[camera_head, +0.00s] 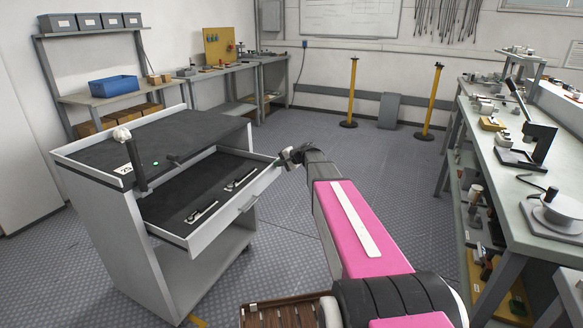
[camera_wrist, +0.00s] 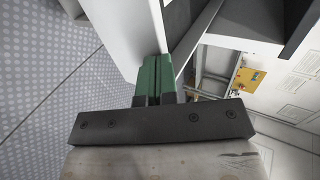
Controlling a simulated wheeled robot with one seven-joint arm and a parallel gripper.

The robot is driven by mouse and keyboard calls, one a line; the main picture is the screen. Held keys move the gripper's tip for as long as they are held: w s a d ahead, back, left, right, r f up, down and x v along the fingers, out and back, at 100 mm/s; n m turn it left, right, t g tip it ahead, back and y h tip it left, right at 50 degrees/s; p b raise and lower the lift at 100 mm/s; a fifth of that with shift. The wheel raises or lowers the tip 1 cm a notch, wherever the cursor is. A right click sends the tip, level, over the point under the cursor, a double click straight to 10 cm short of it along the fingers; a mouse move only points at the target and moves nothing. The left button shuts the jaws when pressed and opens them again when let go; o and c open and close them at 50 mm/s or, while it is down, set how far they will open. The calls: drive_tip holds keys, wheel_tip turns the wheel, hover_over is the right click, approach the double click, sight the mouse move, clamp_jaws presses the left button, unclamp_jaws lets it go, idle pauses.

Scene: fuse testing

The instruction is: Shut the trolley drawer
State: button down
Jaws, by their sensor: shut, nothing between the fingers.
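The grey trolley (camera_head: 112,235) stands at the left with a dark top. Its drawer (camera_head: 222,217) is pulled out toward the right, with a dark liner and two small tools lying inside.
A workbench (camera_head: 510,190) with equipment runs along the right. Two yellow posts (camera_head: 352,92) stand at the back. A shelf unit with a blue bin (camera_head: 114,86) is behind the trolley. The patterned floor between trolley and bench is mostly clear, apart from my arm.

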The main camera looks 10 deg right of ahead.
hover_over(247, 165)
drive_tip(key=w, duration=0.1)
drive_tip(key=shift+a, duration=0.45)
drive_tip(key=shift+s+d, duration=0.1)
drive_tip(key=shift+s+d, duration=1.1)
drive_tip(key=shift+d, duration=0.25)
drive_tip(key=v, duration=0.9)
drive_tip(key=shift+s+d+r, duration=0.15)
drive_tip(key=shift+s+d, duration=0.05)
drive_tip(key=shift+d, duration=0.1)
drive_tip(key=shift+s+d, duration=0.15)
drive_tip(key=shift+s, duration=0.05)
drive_tip(key=s+d+f+n+g+h, duration=0.2)
drive_tip(key=s+f, duration=0.4)
drive_tip(key=s, duration=0.7)
drive_tip(key=s+d+f+n+g+h, duration=0.2)
drive_tip(key=s+d+f+h, duration=0.2)
drive_tip(key=s, duration=0.8)
drive_tip(key=s+d+f+n+g+h, duration=0.3)
drive_tip(key=s+f, duration=0.5)
drive_tip(key=s, duration=0.5)
drive_tip(key=shift+s+d+f+h, duration=0.25)
drive_tip(key=shift+s+d+h, duration=0.1)
drive_tip(key=shift+s+h, duration=0.05)
